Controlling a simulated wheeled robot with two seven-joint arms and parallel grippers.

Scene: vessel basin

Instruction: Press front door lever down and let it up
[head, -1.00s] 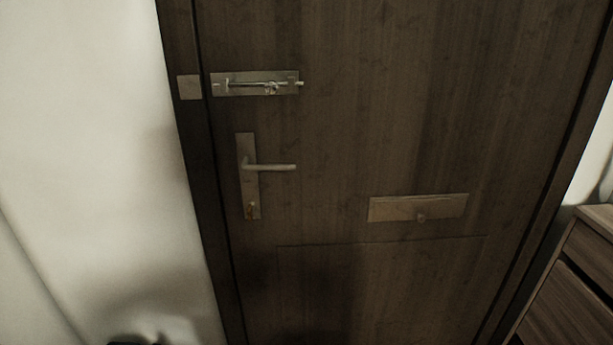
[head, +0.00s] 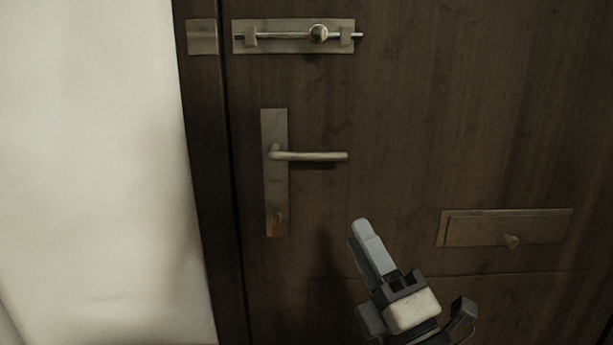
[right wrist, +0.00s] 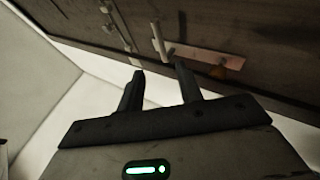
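The door lever (head: 315,156) is a pale metal handle. It sticks out level to the right from a tall metal plate (head: 274,190) on the dark wooden front door. My right gripper (head: 362,228) is below and to the right of the lever in the head view, apart from it. In the right wrist view the two fingers (right wrist: 159,70) stand apart with nothing between them. That view also shows the lever (right wrist: 158,40) and its plate (right wrist: 208,57) beyond the fingertips. My left gripper is not in view.
A sliding bolt (head: 293,36) is on the door above the lever, with its catch plate (head: 202,37) on the frame. A small metal flap (head: 505,228) with a knob is at the lower right. A pale wall (head: 90,150) lies left of the frame.

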